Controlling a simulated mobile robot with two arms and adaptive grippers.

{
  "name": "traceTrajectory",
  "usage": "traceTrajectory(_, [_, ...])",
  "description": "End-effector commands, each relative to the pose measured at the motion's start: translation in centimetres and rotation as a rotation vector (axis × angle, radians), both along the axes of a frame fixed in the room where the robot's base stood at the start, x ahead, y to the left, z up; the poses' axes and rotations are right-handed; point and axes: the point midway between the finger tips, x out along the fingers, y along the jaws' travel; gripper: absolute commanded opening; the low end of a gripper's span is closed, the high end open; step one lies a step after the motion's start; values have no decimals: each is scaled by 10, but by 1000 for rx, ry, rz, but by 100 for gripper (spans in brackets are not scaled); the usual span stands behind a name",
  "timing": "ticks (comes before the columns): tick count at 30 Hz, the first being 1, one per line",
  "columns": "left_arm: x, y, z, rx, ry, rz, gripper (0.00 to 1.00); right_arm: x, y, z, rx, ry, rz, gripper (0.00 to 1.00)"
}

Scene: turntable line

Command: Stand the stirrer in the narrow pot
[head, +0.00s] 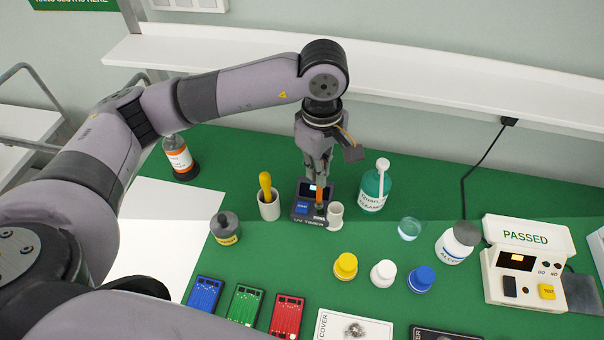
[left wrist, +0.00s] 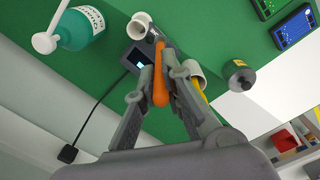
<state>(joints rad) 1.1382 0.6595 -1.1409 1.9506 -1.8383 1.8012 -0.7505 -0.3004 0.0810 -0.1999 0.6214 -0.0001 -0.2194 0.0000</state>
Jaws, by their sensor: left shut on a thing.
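My left gripper (head: 318,178) points down and is shut on the stirrer, whose orange handle (head: 319,193) shows below the fingers. In the left wrist view the orange handle (left wrist: 160,88) lies between the fingertips (left wrist: 160,68). A small narrow white pot (head: 336,216) stands just right of the stirrer; it shows at the top of the left wrist view (left wrist: 137,27). The stirrer's lower end is close to this pot, and I cannot tell whether they touch. A wider white pot (head: 269,211) to the left holds a yellow-handled tool (head: 265,184). My right gripper is not in view.
A dark UV timer box (head: 300,211) stands behind and beside the narrow pot. A green cleaner bottle (head: 373,190) is to the right, a dark-capped bottle (head: 225,230) to the left. Several capped jars and coloured boards lie in front. Green mat between them is clear.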

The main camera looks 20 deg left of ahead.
Motion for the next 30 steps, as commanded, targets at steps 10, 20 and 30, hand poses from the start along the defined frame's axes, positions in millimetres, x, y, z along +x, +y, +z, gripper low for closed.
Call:
traceTrajectory(10, [31, -31, 34, 17, 19, 591, 0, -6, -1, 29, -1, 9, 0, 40])
traceTrajectory(20, [36, -36, 33, 19, 25, 715, 0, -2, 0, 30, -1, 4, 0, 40])
traceTrajectory(30, [36, -36, 11, 21, 25, 713, 0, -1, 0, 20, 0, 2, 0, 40])
